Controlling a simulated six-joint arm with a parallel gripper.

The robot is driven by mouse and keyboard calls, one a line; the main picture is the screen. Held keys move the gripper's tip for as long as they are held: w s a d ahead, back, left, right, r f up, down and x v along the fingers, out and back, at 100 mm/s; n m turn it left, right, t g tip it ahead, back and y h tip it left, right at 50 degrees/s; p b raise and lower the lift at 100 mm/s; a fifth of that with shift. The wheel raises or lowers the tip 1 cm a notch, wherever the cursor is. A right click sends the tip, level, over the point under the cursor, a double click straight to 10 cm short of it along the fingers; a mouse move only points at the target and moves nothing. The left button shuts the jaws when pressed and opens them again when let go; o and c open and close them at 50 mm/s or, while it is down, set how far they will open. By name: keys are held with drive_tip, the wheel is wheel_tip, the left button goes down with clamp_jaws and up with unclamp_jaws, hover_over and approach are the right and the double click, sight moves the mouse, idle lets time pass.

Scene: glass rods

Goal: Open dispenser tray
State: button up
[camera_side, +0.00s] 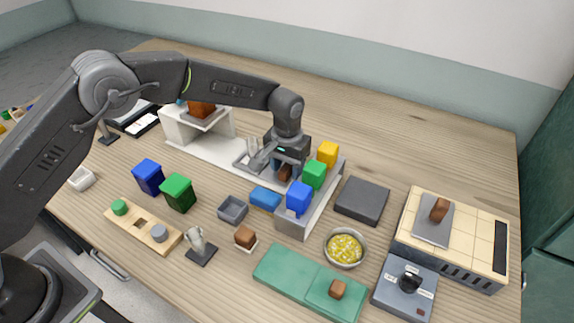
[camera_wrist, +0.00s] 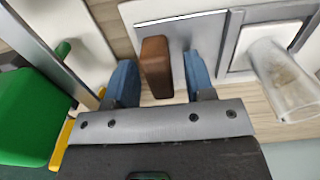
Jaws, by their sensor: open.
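My gripper (camera_side: 283,172) is lowered near the right end of a long white base (camera_side: 205,158). In the wrist view its two blue fingers (camera_wrist: 158,82) are open, one on each side of a brown block-shaped handle (camera_wrist: 157,66). Gaps show between the fingers and the handle. The handle stands by a flat grey plate (camera_wrist: 198,38) on a white surface, which appears to be the dispenser tray. In the side view the handle (camera_side: 284,173) is mostly hidden by my gripper, and I cannot see how far the tray is out.
A clear glass cup (camera_wrist: 282,80) is close on the right in the wrist view. A grey rail (camera_side: 317,205) with yellow, green and blue blocks stands close to my gripper. A blue box (camera_side: 265,197) and a grey bin (camera_side: 232,209) lie in front.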

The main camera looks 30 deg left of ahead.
drive_tip(key=shift+r, duration=0.1)
wheel_tip(320, 180, up, 14)
idle(0.5)
drive_tip(key=shift+f, duration=0.2)
drive_tip(key=s+a+r+t, duration=0.3)
drive_tip(key=s+a+r, duration=0.8)
drive_tip(key=s+r, duration=0.2)
drive_tip(key=s+a+f+t, duration=0.1)
drive_tip(key=s+a+f, duration=0.1)
drive_tip(key=s, duration=0.7)
drive_tip(key=s+a+f+t, duration=0.1)
drive_tip(key=s+a, duration=0.3)
drive_tip(key=s, duration=0.6)
drive_tip(key=shift+a+f+t, duration=0.15)
drive_tip(key=shift+f+t, duration=0.15)
drive_tip(key=shift+f, duration=0.05)
